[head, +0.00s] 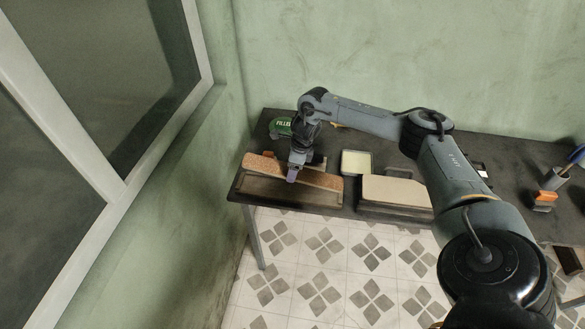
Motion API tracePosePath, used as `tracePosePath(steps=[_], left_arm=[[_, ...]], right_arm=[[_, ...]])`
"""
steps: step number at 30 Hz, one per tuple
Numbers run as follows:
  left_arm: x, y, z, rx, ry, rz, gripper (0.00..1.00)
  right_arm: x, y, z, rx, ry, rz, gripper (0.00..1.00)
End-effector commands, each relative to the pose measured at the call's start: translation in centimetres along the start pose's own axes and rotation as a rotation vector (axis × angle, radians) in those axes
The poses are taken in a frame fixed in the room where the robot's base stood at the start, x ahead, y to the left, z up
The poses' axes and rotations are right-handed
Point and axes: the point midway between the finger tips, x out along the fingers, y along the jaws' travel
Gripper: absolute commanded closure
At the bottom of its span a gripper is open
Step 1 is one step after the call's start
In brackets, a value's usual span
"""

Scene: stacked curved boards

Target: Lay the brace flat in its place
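A long, wavy, speckled orange-brown board (264,165), which may be the brace, lies over a dark shallow tray-like base (262,188) at the front left of the table. My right gripper (292,177) comes down over the middle of this board and hides part of it. Its fingertips are at or very near the board. They are too small to tell whether they are open or shut on it. A pale edge shows behind the board, partly hidden. My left gripper is not in view.
A beige block (395,190) sits on a dark base on the dark table (340,211). Behind are a pale yellow tray (356,163) and a green object (281,127). A cup with tools (554,180) and an orange item (544,200) stand at right. A wall borders the left.

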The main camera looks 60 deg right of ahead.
Motion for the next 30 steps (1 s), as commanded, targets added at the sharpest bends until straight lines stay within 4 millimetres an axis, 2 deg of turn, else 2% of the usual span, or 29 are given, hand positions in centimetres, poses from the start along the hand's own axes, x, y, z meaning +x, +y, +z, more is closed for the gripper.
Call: tracePosePath(steps=[9, 10, 15, 25, 30], left_arm=[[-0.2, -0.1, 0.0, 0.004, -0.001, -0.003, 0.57], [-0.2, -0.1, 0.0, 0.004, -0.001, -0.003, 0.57], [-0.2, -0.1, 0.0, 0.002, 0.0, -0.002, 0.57], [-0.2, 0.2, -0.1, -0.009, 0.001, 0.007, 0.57], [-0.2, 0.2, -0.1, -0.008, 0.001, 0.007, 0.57]], right_arm=[[-0.3, 0.0, 0.0, 0.001, -0.001, 0.0, 0.49], [-0.3, 0.0, 0.0, 0.001, -0.001, 0.0, 0.28], [-0.3, 0.0, 0.0, 0.001, -0.001, 0.0, 0.02], [-0.4, 0.0, 0.0, 0.0, 0.0, 0.0, 0.01], [-1.8, -0.1, 0.1, 0.001, -0.002, -0.001, 0.01]])
